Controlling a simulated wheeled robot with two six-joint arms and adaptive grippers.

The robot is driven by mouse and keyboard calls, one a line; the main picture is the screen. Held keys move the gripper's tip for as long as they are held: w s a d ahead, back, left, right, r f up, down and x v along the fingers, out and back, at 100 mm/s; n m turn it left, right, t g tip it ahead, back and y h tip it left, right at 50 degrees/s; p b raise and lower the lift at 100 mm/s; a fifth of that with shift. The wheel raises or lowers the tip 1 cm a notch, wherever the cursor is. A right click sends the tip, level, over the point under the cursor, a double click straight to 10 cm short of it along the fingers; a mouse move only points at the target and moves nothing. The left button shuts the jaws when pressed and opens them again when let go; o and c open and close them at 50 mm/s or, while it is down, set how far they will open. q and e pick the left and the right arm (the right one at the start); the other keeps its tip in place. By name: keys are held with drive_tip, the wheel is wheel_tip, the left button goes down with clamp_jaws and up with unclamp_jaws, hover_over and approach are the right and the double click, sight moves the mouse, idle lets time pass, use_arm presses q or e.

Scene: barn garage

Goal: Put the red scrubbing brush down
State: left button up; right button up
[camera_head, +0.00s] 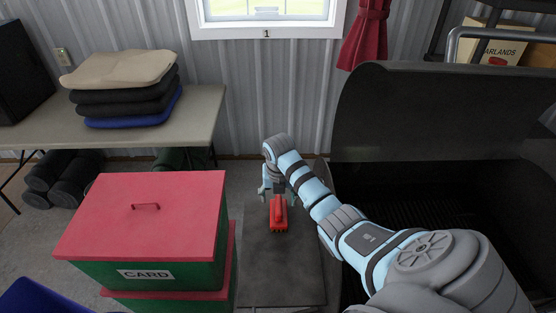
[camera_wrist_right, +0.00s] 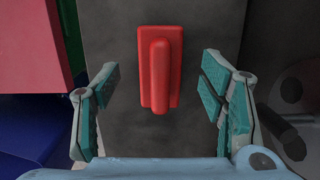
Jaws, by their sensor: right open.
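The red scrubbing brush (camera_head: 278,216) lies on a dark grey side shelf (camera_head: 284,275) in the head view. In the right wrist view the brush (camera_wrist_right: 160,68) shows from above, its raised handle running along its length. My right gripper (camera_head: 277,190) is at the far end of the brush, low over the shelf. In the wrist view its teal-padded fingers (camera_wrist_right: 160,100) are spread wide, one on each side, with clear gaps to the brush. Nothing is held between them. My left gripper is not in view.
A red-lidded green box labelled CARD (camera_head: 146,225) stands left of the shelf. A large dark grill with its lid (camera_head: 430,110) raised is on the right. A table (camera_head: 205,110) with folded cushions (camera_head: 125,85) is at the back left. Bare shelf surface lies in front of the brush.

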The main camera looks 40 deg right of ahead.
sight(278, 204)
drive_tip(key=r, duration=0.5)
drive_tip(key=shift+s+a+r+p, duration=0.2)
drive_tip(key=shift+s+a+p, duration=0.1)
drive_tip(key=shift+s, duration=0.05)
